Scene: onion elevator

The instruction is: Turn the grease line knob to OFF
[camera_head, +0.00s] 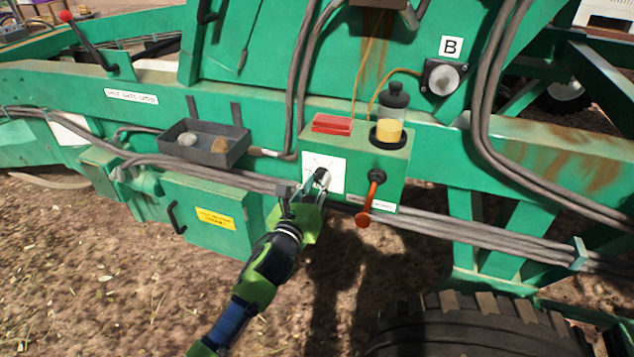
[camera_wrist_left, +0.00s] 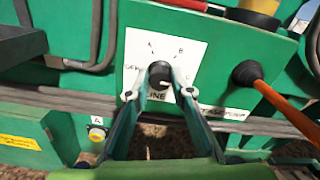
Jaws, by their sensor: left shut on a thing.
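The grease line knob (camera_wrist_left: 159,72) is small, black and round, on a white label plate (camera_wrist_left: 141,43) on the green machine. The plate carries an A, a B and a C around the knob and a partly covered word at its left. A small pale mark shows low on the knob, towards the C side. My left gripper (camera_wrist_left: 159,93) has one finger on each side of the knob and is shut on it. In the head view, the knob (camera_head: 322,178) is partly hidden behind my left gripper (camera_head: 313,190). My right gripper is out of view.
An orange-handled lever (camera_head: 370,198) hangs close to the right of the plate. Above it stand a grease reservoir (camera_head: 390,115) and a red block (camera_head: 332,123). A dark tray (camera_head: 205,142) with stones is at the left. Grey hoses (camera_head: 470,235) run along the frame.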

